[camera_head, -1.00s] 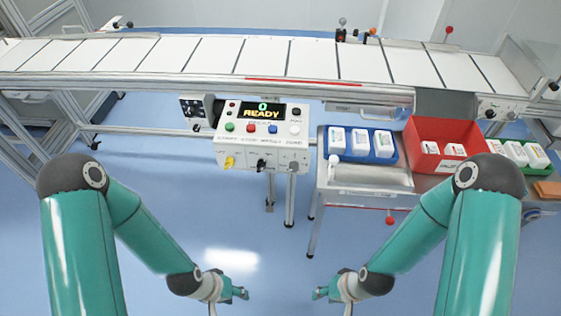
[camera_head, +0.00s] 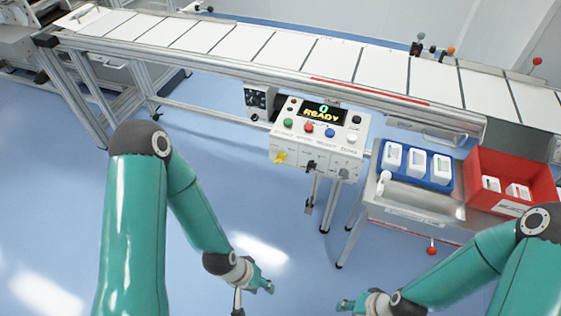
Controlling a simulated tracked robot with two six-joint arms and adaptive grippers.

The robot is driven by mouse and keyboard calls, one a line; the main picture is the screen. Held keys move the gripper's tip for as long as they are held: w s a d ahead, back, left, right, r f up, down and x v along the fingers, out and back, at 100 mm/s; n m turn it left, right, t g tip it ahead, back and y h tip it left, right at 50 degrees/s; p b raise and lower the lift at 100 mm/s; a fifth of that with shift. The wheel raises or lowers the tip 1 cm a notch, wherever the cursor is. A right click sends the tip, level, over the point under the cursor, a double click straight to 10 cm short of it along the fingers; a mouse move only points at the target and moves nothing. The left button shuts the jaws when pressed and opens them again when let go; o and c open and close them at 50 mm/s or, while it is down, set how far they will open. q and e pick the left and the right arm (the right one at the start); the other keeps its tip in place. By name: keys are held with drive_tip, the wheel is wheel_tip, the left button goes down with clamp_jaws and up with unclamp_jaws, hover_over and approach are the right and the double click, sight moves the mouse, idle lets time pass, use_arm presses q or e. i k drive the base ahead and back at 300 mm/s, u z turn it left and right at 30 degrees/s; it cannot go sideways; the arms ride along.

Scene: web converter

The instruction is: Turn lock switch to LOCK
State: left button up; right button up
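The white control panel (camera_head: 318,135) stands on posts in front of the conveyor, with a display reading "0 READY" (camera_head: 323,113) and several coloured buttons. Three rotary switches sit on its lower front: a yellow one (camera_head: 279,157), a black one (camera_head: 311,166) and a grey one (camera_head: 343,173). Their labels are too small to read, so I cannot tell which is the lock switch or its position. My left gripper (camera_head: 265,285) is below and nearer than the panel, apart from it. My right gripper (camera_head: 344,305) is low at the picture's bottom. Both finger gaps are unclear; neither touches anything visible.
The conveyor (camera_head: 280,45) runs behind the panel. Right of it, a metal table (camera_head: 415,200) carries a blue tray (camera_head: 440,183) of white packs and a red bin (camera_head: 480,160). A red knob (camera_head: 431,251) hangs under the table. Blue floor is open between the arms and the panel.

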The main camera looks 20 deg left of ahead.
sight(280, 157)
drive_tip(key=z, duration=1)
drive_tip(key=k, duration=1.15)
drive_tip(key=u, duration=1.3)
drive_tip(key=i, duration=1)
drive_tip(key=u, duration=0.05)
